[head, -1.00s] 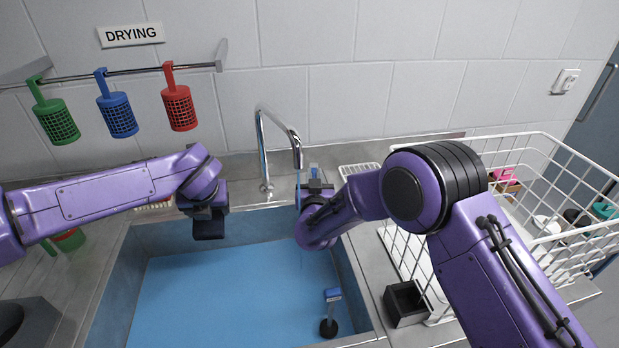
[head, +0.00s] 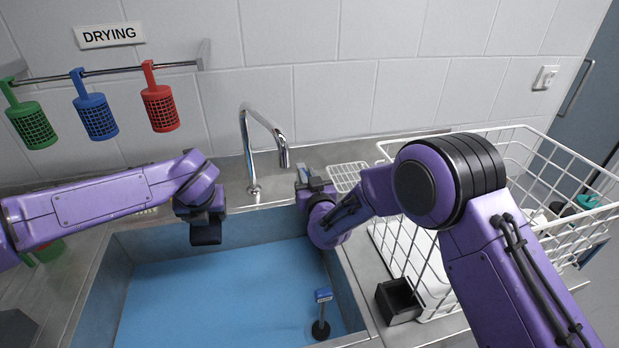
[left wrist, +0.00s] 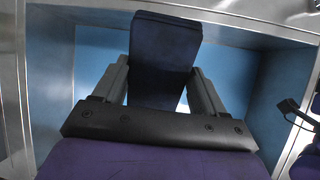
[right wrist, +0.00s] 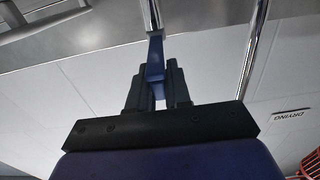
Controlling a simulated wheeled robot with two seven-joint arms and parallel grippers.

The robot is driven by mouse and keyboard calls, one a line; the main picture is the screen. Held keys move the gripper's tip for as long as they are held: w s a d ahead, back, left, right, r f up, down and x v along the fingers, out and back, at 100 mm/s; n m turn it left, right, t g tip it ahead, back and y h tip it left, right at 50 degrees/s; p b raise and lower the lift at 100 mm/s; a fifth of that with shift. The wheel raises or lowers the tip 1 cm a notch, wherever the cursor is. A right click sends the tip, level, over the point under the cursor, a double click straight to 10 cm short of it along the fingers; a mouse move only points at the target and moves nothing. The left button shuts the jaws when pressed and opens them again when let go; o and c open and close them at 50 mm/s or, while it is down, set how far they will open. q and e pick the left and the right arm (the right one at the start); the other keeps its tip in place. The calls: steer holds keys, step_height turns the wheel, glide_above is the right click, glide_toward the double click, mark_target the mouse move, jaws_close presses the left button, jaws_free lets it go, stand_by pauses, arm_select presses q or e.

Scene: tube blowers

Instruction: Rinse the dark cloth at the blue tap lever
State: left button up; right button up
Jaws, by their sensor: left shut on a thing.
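The dark cloth (left wrist: 165,55) is a navy slab between the fingers of my left gripper (left wrist: 163,85), which is shut on it. In the head view the cloth (head: 206,233) hangs over the sink, left of and below the spout of the chrome tap (head: 283,158). The blue tap lever (right wrist: 155,58) lies between the fingertips of my right gripper (right wrist: 157,82). The fingers are close beside it; I cannot tell whether they press on it. In the head view my right gripper (head: 315,186) is behind the sink's right corner. No water stream is clear to see.
The sink (head: 200,290) has a blue floor, with a blue-topped black-based item (head: 322,310) at its right. A white wire rack (head: 400,240) and a small black box (head: 398,300) stand right. Red (head: 160,108), blue (head: 96,117) and green (head: 34,125) holders hang on the rail.

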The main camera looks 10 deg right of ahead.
steer(key=shift+o, duration=1.3)
arm_select(q)
steer(key=shift+f, duration=0.1)
arm_select(e)
steer(key=shift+s, duration=0.25)
arm_select(q)
step_height(320, 180, down, 2)
steer(key=shift+f+b, duration=0.15)
steer(key=shift+b, duration=1.1)
arm_select(e)
steer(key=s, duration=1.1)
steer(key=shift+s+d, duration=0.25)
